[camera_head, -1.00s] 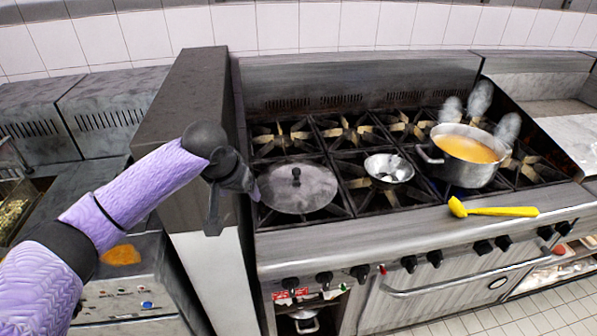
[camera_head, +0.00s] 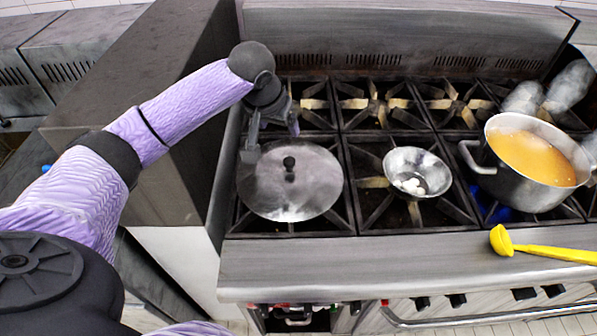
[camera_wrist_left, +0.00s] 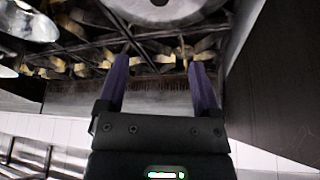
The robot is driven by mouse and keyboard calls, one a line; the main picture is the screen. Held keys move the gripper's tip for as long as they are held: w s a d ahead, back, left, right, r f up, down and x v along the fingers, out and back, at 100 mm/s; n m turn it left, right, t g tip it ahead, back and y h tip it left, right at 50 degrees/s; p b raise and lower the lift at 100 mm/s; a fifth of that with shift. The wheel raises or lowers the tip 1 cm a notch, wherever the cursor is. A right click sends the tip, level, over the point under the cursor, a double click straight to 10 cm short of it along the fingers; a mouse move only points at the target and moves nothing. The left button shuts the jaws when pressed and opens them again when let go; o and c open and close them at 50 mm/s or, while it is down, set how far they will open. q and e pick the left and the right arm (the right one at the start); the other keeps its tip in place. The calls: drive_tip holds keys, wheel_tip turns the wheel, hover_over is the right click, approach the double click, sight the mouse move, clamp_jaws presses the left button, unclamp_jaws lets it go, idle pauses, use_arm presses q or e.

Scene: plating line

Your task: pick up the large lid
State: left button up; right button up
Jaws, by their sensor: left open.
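The large lid (camera_head: 312,192) is a round grey metal disc with a black knob (camera_head: 289,163) at its middle. It lies flat on the front left burner of the stove. My left gripper (camera_head: 272,137) is open and empty, above the far left edge of the lid and apart from the knob. In the left wrist view its two purple fingers (camera_wrist_left: 160,85) stand apart with nothing between them. Part of the lid (camera_wrist_left: 165,12) shows at the top of that view, past the fingertips. My right gripper is not in view.
A small metal bowl (camera_head: 432,171) with white pieces sits right of the lid. A steaming pot (camera_head: 510,181) of orange soup stands farther right. A yellow ladle (camera_head: 540,250) lies on the stove's front ledge. A dark block (camera_head: 150,110) rises left of the stove.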

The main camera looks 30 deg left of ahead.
use_arm(q)
drive_tip(key=b, duration=0.4)
approach(289, 160)
drive_tip(key=f, duration=0.1)
drive_tip(key=b+x, duration=0.3)
drive_tip(key=x, duration=0.6)
drive_tip(key=shift+w+f+b, duration=0.25)
drive_tip(key=shift+b, duration=0.05)
drive_tip(key=shift+r, duration=0.1)
drive_tip(key=shift+c, duration=0.6)
clamp_jaws()
